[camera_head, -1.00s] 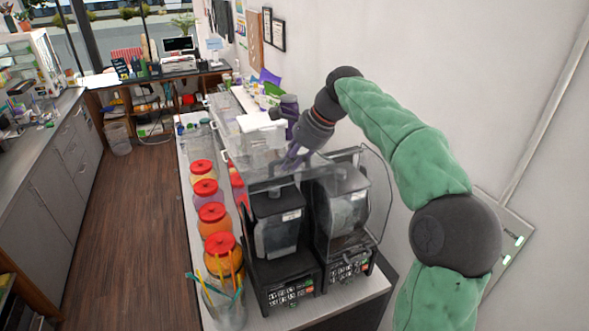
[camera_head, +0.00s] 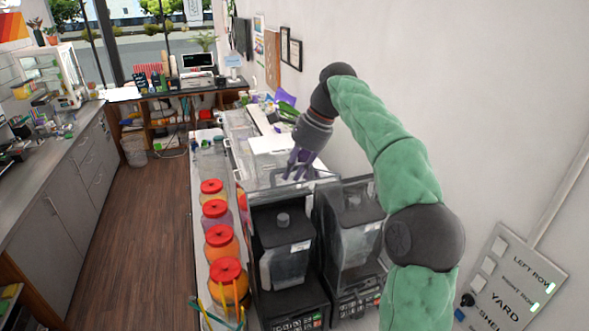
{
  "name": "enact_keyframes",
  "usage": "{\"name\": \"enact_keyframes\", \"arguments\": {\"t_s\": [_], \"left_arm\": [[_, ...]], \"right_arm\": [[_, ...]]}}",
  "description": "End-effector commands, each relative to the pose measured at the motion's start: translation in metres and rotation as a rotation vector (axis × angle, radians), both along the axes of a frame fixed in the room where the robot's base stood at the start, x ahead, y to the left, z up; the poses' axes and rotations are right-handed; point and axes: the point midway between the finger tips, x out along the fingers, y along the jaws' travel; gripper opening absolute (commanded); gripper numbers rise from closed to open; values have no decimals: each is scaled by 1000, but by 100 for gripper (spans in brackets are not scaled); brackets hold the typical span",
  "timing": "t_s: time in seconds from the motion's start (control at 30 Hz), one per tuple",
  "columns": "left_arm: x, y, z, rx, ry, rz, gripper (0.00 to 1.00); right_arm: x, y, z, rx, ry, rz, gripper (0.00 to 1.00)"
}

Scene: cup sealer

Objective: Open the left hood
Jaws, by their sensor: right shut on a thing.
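Two black blender machines with clear hoods stand side by side on the counter. The left hood (camera_head: 262,194) is a clear cover over the left machine, with its edge reaching up behind the jug (camera_head: 284,263). My right gripper (camera_head: 299,172) comes in from the right, above and behind the left machine. Its purple-grey fingers point down and are shut on the left hood's upper edge; the exact contact is hard to see through the clear plastic. The right hood (camera_head: 371,190) is over the right machine, beside my green right arm. My left gripper is not in view.
Several jars with red lids (camera_head: 219,236) line the counter left of the machines, with a cup of straws (camera_head: 222,314) in front. Clear containers (camera_head: 240,135) and a white box (camera_head: 272,145) stand behind. A wall bounds the right side.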

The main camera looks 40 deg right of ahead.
Motion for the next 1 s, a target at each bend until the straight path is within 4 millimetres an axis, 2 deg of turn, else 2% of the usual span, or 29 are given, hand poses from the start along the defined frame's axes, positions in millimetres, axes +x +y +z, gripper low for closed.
{"name": "enact_keyframes", "arguments": {"t_s": [0.03,0.07,0.1,0.57,1.0], "left_arm": [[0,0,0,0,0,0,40],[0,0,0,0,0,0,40],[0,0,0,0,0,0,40],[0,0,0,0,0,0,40],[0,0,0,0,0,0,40]], "right_arm": [[1,1,-5,1,9,4,0],[1,1,-5,0,10,3,24],[1,1,-5,0,10,3,32],[1,-1,-2,-1,7,2,32],[-13,-17,50,-1,0,1,32]]}}
